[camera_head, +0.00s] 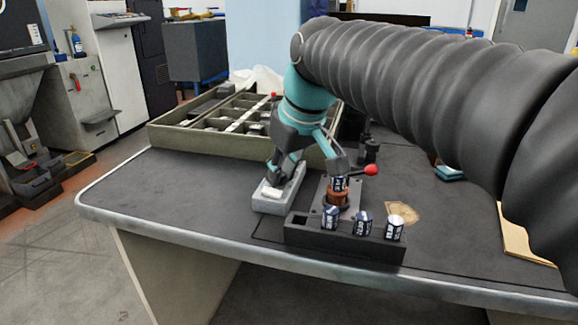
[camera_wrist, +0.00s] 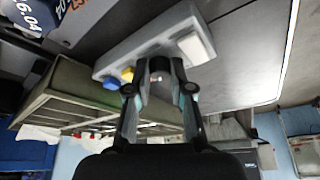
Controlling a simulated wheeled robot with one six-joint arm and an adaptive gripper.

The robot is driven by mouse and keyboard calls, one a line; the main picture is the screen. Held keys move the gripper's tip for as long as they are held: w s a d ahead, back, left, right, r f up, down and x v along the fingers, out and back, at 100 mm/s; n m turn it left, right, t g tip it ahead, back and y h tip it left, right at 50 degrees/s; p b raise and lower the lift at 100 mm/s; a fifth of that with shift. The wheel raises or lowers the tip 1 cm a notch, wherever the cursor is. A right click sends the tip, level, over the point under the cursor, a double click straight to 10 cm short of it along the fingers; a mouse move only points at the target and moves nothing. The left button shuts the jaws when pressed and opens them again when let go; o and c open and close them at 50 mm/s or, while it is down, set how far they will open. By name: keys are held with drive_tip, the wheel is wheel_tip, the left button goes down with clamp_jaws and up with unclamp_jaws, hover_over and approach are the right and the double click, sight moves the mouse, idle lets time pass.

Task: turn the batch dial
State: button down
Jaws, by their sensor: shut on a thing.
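A light grey control box (camera_head: 268,205) stands on the dark bench top, left of the press fixture. It also shows in the wrist view (camera_wrist: 118,62), with a white rocker plate (camera_wrist: 195,47), a yellow button (camera_wrist: 127,74) and a blue button (camera_wrist: 110,83). My gripper (camera_head: 286,163) is down over the far part of this box. In the wrist view my gripper (camera_wrist: 160,72) is shut on a small grey part of the box between the fingertips, which looks like the batch dial. The fingers mostly hide it, and its angle cannot be told.
A dark rack (camera_head: 300,236) with several labelled cylinders stands at the bench front. Behind it is a fixture with a copper-coloured coil (camera_head: 338,198) and a red-knobbed lever (camera_head: 371,170). A compartmented tray (camera_head: 172,138) lies behind the box. The bench's left part is clear.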

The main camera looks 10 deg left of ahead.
drive_tip(key=c, duration=1)
unclamp_jaws()
drive_tip(key=shift+v, duration=4)
